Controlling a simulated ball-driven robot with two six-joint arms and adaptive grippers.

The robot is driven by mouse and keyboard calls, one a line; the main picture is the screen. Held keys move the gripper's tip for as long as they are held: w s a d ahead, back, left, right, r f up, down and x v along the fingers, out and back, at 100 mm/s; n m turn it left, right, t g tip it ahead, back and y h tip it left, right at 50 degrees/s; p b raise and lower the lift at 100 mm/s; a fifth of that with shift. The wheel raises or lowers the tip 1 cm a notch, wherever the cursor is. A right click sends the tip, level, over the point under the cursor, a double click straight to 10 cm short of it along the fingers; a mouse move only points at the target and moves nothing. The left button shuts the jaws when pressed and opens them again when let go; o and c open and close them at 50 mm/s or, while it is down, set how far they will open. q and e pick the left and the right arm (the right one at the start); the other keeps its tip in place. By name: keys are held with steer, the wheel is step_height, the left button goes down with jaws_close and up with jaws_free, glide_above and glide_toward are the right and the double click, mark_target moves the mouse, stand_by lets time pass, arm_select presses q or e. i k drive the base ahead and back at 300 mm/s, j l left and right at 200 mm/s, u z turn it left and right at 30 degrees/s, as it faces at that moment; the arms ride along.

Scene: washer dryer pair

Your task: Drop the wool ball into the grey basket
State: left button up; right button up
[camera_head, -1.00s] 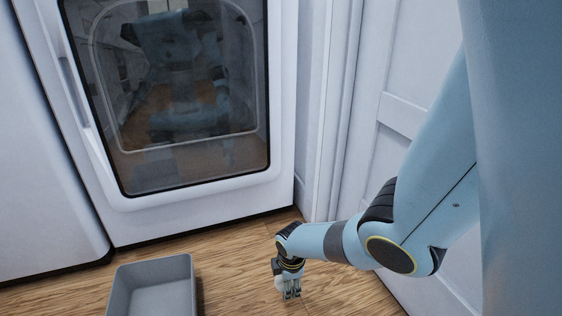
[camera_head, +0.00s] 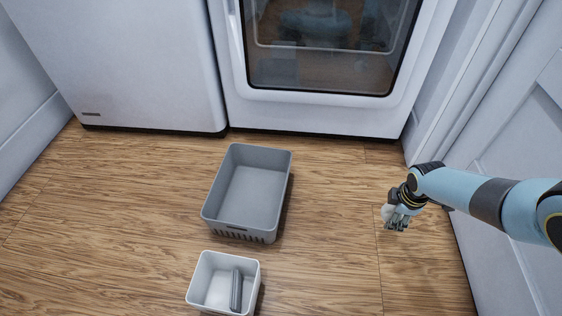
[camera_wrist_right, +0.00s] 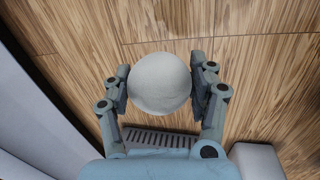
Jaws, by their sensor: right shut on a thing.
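The wool ball (camera_wrist_right: 159,84) is off-white and round, held between the two fingers of my right gripper (camera_wrist_right: 160,85) in the right wrist view. In the head view my right gripper (camera_head: 397,218) is at the right, with a pale bit of the ball (camera_head: 387,211) showing beside the fingers. The grey basket (camera_head: 211,214) stands on the floor in the middle, open at the top and empty. My right gripper is to the right of the basket, apart from it. My left gripper is not in view.
A smaller white bin (camera_head: 193,292) with a dark grey bar-like object (camera_head: 236,291) in it stands in front of the basket. White appliances (camera_head: 310,115) line the back. A white panelled door (camera_head: 525,130) is at the right. Wooden floor (camera_head: 335,220) between basket and gripper is clear.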

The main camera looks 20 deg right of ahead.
mark_target(258, 200)
steer(key=l+u, duration=0.35)
steer(key=i+l+u, duration=0.1)
steer(key=l+u, duration=0.55)
